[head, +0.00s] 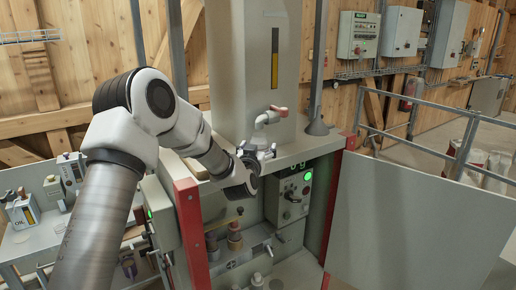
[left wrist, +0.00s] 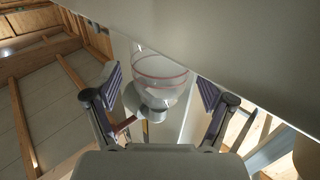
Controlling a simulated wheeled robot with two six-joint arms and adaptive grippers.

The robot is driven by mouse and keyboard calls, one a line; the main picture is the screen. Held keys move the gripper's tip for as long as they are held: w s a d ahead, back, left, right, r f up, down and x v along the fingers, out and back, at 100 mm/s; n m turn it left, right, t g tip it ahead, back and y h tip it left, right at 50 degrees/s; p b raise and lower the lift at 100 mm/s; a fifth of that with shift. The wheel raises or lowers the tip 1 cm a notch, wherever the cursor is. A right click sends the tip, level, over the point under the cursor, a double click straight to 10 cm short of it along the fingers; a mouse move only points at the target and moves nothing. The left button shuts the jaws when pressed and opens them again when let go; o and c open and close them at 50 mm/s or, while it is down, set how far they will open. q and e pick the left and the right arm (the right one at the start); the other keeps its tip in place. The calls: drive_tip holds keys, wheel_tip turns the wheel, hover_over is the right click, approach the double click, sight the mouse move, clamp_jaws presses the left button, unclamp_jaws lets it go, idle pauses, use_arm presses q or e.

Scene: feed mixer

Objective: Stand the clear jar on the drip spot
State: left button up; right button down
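The clear jar (left wrist: 161,78), with thin red rings, shows in the left wrist view, which looks upside down. It is between or just beyond my left gripper's (left wrist: 160,95) fingers. The fingers are spread, with a visible gap on each side of the jar. In the head view my left gripper (head: 262,154) is at the grey shelf (head: 300,146), below the tap (head: 268,116) with the red handle. I cannot make out the jar in the head view. The drip spot is not clearly visible; the gripper covers the area under the tap. My right gripper is not in view.
A tall grey tank (head: 240,70) rises behind the tap. A grey funnel (head: 317,118) stands to the right on the shelf. Red posts (head: 191,225) flank the open cabinet below, and a control box (head: 290,193) with a green light is inside. A grey panel (head: 410,225) fills the right.

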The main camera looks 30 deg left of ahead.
use_arm(q)
drive_tip(key=shift+r, duration=0.25)
drive_tip(key=shift+s+d+f, duration=0.1)
drive_tip(key=shift+s+f, duration=0.05)
drive_tip(key=shift+s, duration=0.15)
drive_tip(key=b+v, duration=0.6)
drive_tip(key=v, duration=0.5)
drive_tip(key=s+d+f+m+g+h, duration=0.1)
drive_tip(key=s+d+f+g+h, duration=0.2)
drive_tip(key=f, duration=0.9)
drive_tip(key=s+d+f+m+g+h, duration=0.1)
drive_tip(key=s+d+f+g, duration=0.3)
drive_tip(key=f, duration=0.8)
drive_tip(key=s+d+f+m+g+h, duration=0.2)
drive_tip(key=s+d+f, duration=0.3)
drive_tip(key=f, duration=0.7)
drive_tip(key=s+d+f+g, duration=0.1)
drive_tip(key=s+f+g, duration=0.1)
drive_tip(key=s+f, duration=0.2)
drive_tip(key=s+d+f+g, duration=0.1)
drive_tip(key=s+f+g, duration=0.2)
drive_tip(key=s, duration=0.8)
drive_tip(key=s+d+f+g+h, duration=0.1)
drive_tip(key=s+d+f+g, duration=0.1)
drive_tip(key=s+f, duration=0.4)
drive_tip(key=shift+s+f+g, duration=0.2)
drive_tip(key=shift+s+g, duration=0.2)
drive_tip(key=shift+s, duration=0.5)
